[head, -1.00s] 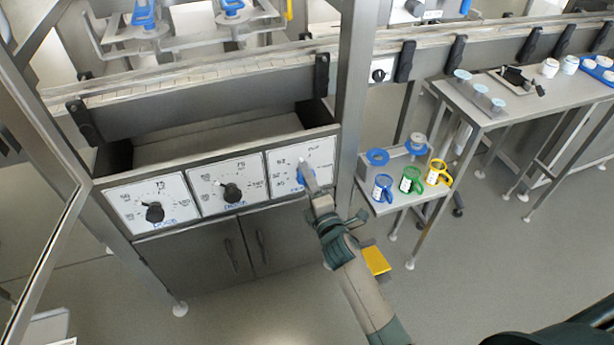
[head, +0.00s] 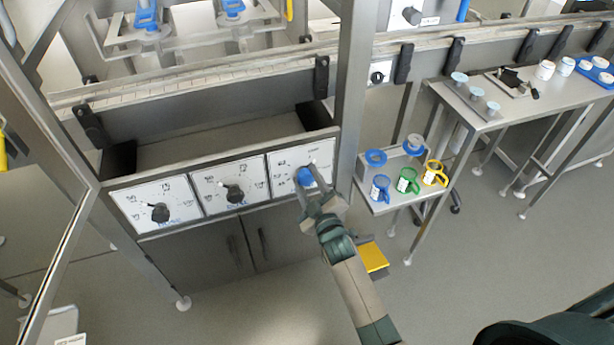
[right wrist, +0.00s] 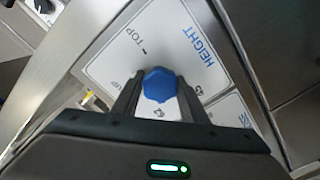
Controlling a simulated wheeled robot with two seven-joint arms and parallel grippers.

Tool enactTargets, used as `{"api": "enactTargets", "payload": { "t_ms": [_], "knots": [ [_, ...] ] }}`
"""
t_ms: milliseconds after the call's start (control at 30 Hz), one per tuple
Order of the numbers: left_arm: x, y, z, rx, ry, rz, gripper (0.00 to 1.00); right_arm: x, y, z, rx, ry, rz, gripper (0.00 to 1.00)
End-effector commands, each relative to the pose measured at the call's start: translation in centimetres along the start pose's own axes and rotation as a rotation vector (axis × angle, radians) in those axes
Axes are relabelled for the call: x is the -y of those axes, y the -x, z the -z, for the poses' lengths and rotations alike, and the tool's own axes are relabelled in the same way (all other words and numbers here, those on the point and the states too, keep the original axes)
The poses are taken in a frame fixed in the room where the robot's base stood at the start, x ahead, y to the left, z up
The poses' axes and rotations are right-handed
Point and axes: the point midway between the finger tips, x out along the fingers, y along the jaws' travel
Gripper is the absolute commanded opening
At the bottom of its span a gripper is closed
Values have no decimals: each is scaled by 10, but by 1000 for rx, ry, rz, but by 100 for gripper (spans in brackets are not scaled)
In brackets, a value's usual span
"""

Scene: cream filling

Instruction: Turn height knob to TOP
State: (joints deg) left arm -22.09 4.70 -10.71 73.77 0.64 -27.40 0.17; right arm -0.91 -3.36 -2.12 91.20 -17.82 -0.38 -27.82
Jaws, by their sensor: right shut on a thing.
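The height knob (head: 305,176) is blue and sits on the rightmost white dial panel (head: 285,160) of the machine front. In the right wrist view the knob (right wrist: 160,85) is between my two fingers, with the printed words TOP (right wrist: 130,43) and HEIGHT (right wrist: 197,52) on the panel beyond it. My right gripper (head: 309,186) is shut on the knob, one finger on each side. I cannot tell which mark the knob points to; its pointer is not clear. My left gripper is not in view.
Two panels with black knobs (head: 160,213) (head: 234,194) lie to the left. A steel post (head: 347,100) stands just right of the height panel. A small side table (head: 385,206) with blue, green and yellow-handled mugs is farther right. Open floor lies in front.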

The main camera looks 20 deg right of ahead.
Motion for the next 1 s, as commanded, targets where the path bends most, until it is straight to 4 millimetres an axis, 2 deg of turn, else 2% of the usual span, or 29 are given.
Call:
{"api": "enactTargets", "payload": {
  "t_ms": [700,1000],
  "knots": [
    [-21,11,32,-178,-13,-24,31,1,1,-1,4,-669,2,17],
    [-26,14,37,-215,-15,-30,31,2,1,-1,5,-853,2,17]
  ]
}}
